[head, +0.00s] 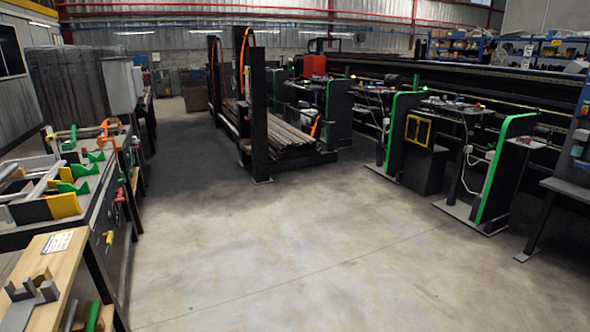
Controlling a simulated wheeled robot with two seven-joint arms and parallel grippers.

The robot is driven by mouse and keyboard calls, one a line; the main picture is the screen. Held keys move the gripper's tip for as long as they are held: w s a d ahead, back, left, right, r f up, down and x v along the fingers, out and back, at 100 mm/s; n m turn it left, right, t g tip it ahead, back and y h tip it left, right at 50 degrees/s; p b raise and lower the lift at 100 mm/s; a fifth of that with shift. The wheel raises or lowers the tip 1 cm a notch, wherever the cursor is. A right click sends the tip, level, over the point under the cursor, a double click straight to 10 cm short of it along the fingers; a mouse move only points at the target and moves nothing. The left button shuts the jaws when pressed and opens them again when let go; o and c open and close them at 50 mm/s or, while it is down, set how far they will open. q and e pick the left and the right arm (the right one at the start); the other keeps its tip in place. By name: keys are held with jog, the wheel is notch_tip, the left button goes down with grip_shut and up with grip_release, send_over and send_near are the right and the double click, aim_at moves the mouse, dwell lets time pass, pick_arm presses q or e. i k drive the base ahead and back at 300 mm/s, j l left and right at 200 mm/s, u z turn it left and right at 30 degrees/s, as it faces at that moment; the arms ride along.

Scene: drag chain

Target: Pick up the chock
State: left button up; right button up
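I cannot tell for certain which thing is the chock. A grey notched block (28,298) sits on the light wooden bench top (50,252) at the lower left in the head view. A yellow block (63,205) stands on the workbench behind it, beside a dark block. Neither of my grippers shows in this view.
A workbench (105,195) with green and orange clamps and metal bars runs along the left. A rack of long bars (290,135) stands mid-back. Machine stands with green edges (495,165) line the right. The concrete floor (270,240) between is clear.

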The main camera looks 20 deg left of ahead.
aim_at(44, 274)
jog(key=i+j+u, duration=0.2)
jog(key=u, duration=0.2)
jog(key=i+u, duration=0.4)
jog(key=i+j+u, duration=0.1)
jog(key=i+u, duration=0.15)
jog(key=u, duration=0.15)
jog(key=i+l+u, duration=0.1)
jog(key=i+u, duration=0.3)
jog(key=i+l+u, duration=0.15)
jog(key=u, duration=0.25)
